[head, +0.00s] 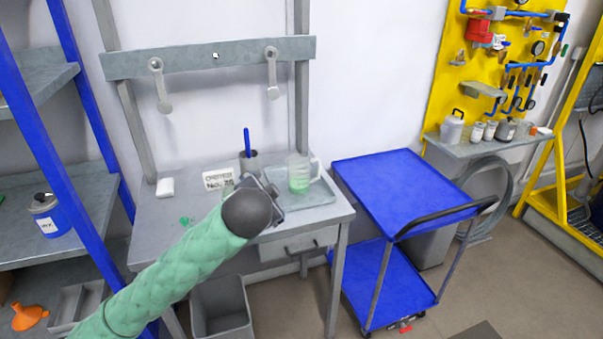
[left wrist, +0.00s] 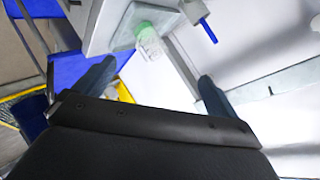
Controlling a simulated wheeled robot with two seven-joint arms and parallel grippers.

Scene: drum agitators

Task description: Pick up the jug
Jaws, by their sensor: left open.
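The jug (head: 298,183) is clear, with green liquid in its lower part and a handle on its right side. It stands upright on a shallow grey tray (head: 322,195) at the right of the grey bench (head: 165,232). In the left wrist view the jug (left wrist: 149,42) shows beyond and between my finger ends, apart from them. My left gripper (head: 272,193) is just left of and nearer than the jug, mostly hidden behind my wrist. In the left wrist view its two fingers (left wrist: 157,72) are wide apart with nothing between them. My right gripper is out of view.
A grey cup (head: 249,161) with a blue-handled tool and a white label card (head: 217,178) stand behind my gripper. A white block (head: 165,187) lies on the left. A blue cart (head: 395,182) stands right of the bench. A rail (head: 215,57) with hanging paddles is above.

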